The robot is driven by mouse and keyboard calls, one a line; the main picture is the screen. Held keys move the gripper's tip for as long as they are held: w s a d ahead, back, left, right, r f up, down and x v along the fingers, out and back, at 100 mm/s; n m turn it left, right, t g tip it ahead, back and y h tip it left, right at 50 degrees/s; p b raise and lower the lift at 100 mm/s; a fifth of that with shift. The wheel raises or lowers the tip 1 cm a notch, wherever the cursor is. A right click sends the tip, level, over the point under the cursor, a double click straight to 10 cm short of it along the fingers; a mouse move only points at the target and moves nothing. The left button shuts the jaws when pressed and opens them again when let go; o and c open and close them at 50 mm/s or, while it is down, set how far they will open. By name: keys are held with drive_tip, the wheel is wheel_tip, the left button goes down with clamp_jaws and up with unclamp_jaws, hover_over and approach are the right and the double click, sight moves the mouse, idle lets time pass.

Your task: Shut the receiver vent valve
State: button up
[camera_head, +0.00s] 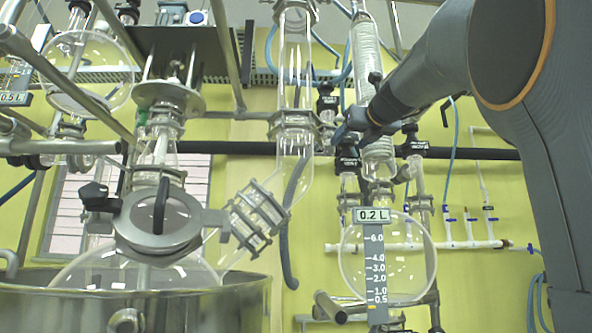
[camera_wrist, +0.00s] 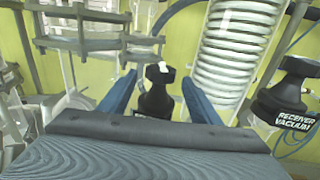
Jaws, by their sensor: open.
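In the wrist view, a black valve knob (camera_wrist: 157,92) with a small white mark on top stands between the two blue fingers of my open gripper (camera_wrist: 160,92). I cannot read a name on it, so I cannot tell from its label whether it is the receiver vent valve. Its lower part is hidden by my gripper body. A second black knob (camera_wrist: 297,82), labelled RECEIVER VACUUM, is to the right, outside the fingers. In the head view, my gripper (camera_head: 347,131) is among the black valves left of the coiled condenser, near one black knob (camera_head: 347,161).
The coiled glass condenser (camera_wrist: 238,45) rises close behind the right finger. Metal clamp flanges (camera_wrist: 95,35) stand at the upper left. The round glass receiver (camera_head: 415,262), with a 0.2 L readout (camera_head: 373,215), hangs below. Another black valve (camera_head: 413,148) is to the right.

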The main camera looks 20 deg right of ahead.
drive_tip(key=shift+w+d, duration=0.15)
drive_tip(key=shift+w, duration=0.9)
drive_tip(key=c, duration=1.1)
drive_tip(key=shift+o, duration=0.2)
drive_tip(key=shift+o, duration=0.2)
drive_tip(key=m+h+p, duration=0.1)
drive_tip(key=h+p, duration=0.1)
drive_tip(key=p, duration=0.5)
drive_tip(key=shift+w+r+m, duration=0.1)
drive_tip(key=shift+r+m, duration=0.05)
drive_tip(key=shift+m, duration=0.15)
drive_tip(key=h+p, duration=0.1)
drive_tip(key=p, duration=0.6)
drive_tip(key=shift+w+r+m+g, duration=0.15)
drive_tip(key=shift+w+m+g, duration=0.05)
drive_tip(key=shift+m+g, duration=0.2)
drive_tip(key=h+p, duration=0.1)
drive_tip(key=p, duration=0.4)
drive_tip(key=shift+m+p, duration=0.3)
drive_tip(key=shift+p, duration=0.05)
drive_tip(key=m+h+p, duration=0.1)
drive_tip(key=p, duration=0.6)
drive_tip(key=shift+a+g+h, duration=0.4)
drive_tip(key=shift+c, duration=0.2)
